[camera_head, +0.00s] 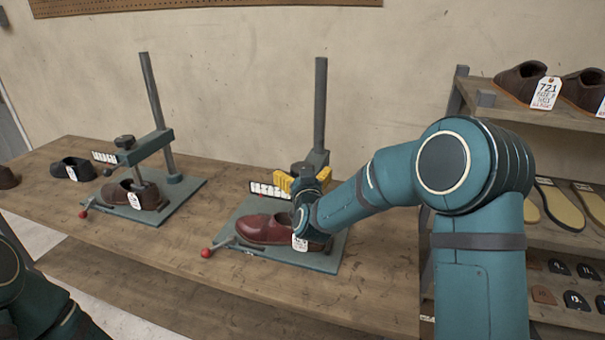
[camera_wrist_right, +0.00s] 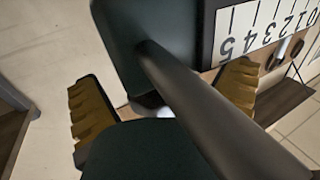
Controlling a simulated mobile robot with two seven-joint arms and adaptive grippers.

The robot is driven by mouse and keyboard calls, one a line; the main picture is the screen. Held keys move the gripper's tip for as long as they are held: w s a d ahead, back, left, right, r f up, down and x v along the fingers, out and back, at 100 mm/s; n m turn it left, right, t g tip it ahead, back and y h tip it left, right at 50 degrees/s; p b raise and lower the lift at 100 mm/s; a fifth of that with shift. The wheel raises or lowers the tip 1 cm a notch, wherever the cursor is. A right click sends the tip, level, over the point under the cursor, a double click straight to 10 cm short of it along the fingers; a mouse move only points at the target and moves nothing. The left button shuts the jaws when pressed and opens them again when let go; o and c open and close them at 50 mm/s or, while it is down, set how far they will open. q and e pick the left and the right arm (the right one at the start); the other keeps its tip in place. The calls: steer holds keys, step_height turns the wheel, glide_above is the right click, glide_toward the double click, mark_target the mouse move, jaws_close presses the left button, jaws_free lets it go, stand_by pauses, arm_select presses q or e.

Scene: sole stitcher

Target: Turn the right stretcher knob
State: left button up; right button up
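The right stretcher (camera_head: 319,120) has a tall grey post, a base plate and a dark knob (camera_head: 302,168) on top of its arm. A reddish-brown shoe (camera_head: 265,229) with a white tag sits on it. My right gripper (camera_head: 304,179) is at the knob, with its yellow fingers on either side. In the right wrist view the fingers (camera_wrist_right: 165,100) are wide apart, with the stretcher's dark post (camera_wrist_right: 205,100) and arm between them. I cannot tell whether the fingers touch the knob. My left gripper is out of view; only part of my left arm shows at the lower left.
The left stretcher (camera_head: 153,100) holds a brown shoe (camera_head: 130,194). A white numbered scale (camera_wrist_right: 262,30) is close to the right finger. Shelves with shoes and soles (camera_head: 560,205) stand at right. The wooden bench (camera_head: 185,255) has clear front space.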

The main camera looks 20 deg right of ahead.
steer(key=s+a, duration=0.2)
steer(key=s, duration=0.9)
steer(key=shift+s, duration=0.4)
